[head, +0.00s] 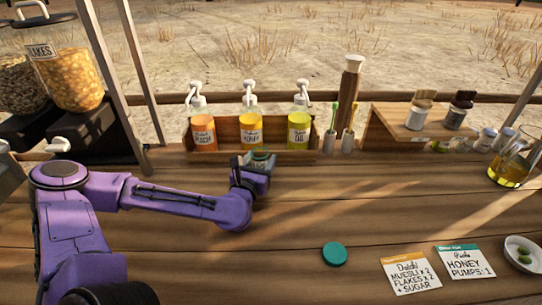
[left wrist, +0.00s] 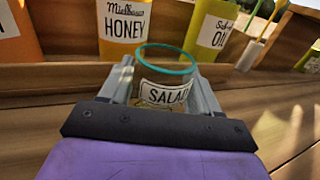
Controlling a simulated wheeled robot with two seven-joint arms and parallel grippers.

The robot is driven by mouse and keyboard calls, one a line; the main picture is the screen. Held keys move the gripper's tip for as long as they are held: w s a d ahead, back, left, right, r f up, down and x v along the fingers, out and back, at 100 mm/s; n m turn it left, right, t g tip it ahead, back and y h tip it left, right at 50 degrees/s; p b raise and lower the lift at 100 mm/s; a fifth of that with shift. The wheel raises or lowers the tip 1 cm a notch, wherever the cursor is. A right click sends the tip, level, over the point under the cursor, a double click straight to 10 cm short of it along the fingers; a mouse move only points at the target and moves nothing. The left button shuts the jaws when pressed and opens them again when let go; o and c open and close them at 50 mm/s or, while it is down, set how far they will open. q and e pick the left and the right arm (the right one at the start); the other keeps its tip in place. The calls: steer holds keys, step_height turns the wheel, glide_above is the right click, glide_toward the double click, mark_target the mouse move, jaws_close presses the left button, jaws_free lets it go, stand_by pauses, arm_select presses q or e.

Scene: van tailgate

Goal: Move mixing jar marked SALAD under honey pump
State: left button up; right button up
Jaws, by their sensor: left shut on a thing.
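The mixing jar marked SALAD (left wrist: 167,92) is a clear open jar with a teal rim and a white label. My left gripper (left wrist: 165,100) is shut around it, one finger on each side. In the head view the left gripper (head: 258,166) hides much of the jar (head: 260,155), which is in front of the pump rack. The honey pump (head: 250,126) is a yellow bottle with a white pump head, in the middle of the rack. In the left wrist view its HONEY label (left wrist: 125,22) is behind the jar and a little left. My right gripper is not in view.
An orange pump bottle (head: 203,130) and a salad oil pump (head: 298,130) flank the honey pump in the wooden rack (head: 315,150). A teal lid (head: 334,254) and two cards (head: 411,272) lie at the front right. The middle counter is clear.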

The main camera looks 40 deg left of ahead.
arm_select(q)
steer(key=shift+s+a+r+p, duration=0.2)
steer(key=shift+s+a+p, duration=0.4)
steer(key=shift+a, duration=0.2)
steer(key=shift+s+a+f, duration=0.15)
steer(key=shift+s+a, duration=0.05)
steer(key=shift+s, duration=0.1)
steer(key=o, duration=1.2)
steer(key=shift+o, duration=0.2)
steer(key=v, duration=0.4)
steer(key=shift+s+d+f, duration=0.1)
steer(key=shift+s+f, duration=0.05)
steer(key=shift+s, duration=0.25)
steer(key=p+v, duration=0.2)
steer(key=r+p+v, duration=0.1)
steer(key=p+v, duration=0.1)
steer(key=p, duration=0.1)
steer(key=shift+s+d, duration=0.15)
steer(key=shift+s, duration=0.2)
steer(key=shift+s+d+f, duration=0.15)
steer(key=shift+s, duration=0.15)
steer(key=shift+s+f, duration=0.1)
steer(key=shift+f, duration=0.15)
steer(key=shift+r, duration=0.1)
